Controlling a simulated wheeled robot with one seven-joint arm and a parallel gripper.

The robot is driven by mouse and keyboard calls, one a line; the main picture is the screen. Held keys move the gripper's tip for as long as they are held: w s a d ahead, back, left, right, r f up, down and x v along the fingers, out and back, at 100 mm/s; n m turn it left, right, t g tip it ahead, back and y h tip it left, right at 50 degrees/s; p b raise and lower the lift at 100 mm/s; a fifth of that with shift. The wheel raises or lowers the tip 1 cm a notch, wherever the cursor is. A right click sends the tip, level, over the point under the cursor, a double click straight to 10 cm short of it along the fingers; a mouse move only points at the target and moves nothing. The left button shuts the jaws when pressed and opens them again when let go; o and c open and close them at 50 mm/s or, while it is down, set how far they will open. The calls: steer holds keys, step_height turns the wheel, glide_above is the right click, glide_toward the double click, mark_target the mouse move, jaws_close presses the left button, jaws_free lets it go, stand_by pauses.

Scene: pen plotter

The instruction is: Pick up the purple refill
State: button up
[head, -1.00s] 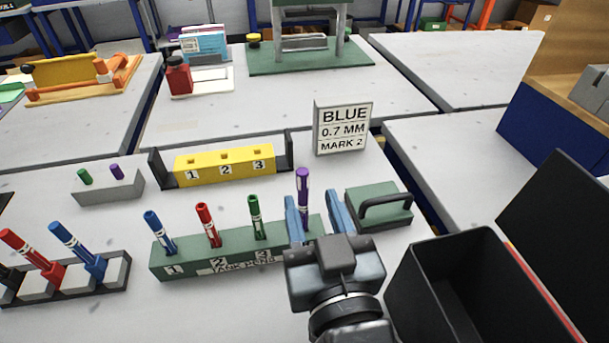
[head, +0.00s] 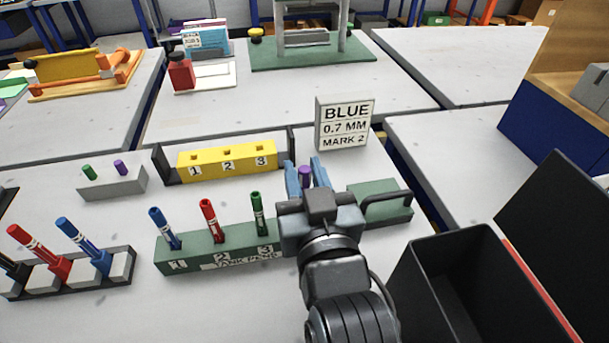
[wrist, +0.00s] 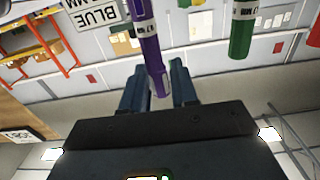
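A purple pen-shaped piece (head: 304,176), which I take to be the purple refill, stands at the right end of the green rack (head: 205,264). Its lower part is hidden behind my gripper in the head view. My gripper (head: 304,170) has one blue finger on each side of it, with little or no gap, and appears shut on it. In the wrist view the purple refill (wrist: 147,45) runs between the two fingers (wrist: 158,80). I cannot see whether its foot is still in the rack.
Blue, red and green pens (head: 257,213) stand in the same rack to the left. A green block with a dark handle (head: 382,203) sits close on the right, beside an open black bin (head: 450,280). A sign (head: 344,125) and yellow holder (head: 227,160) stand behind.

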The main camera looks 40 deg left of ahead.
jaws_close()
steer(key=shift+r, duration=0.15)
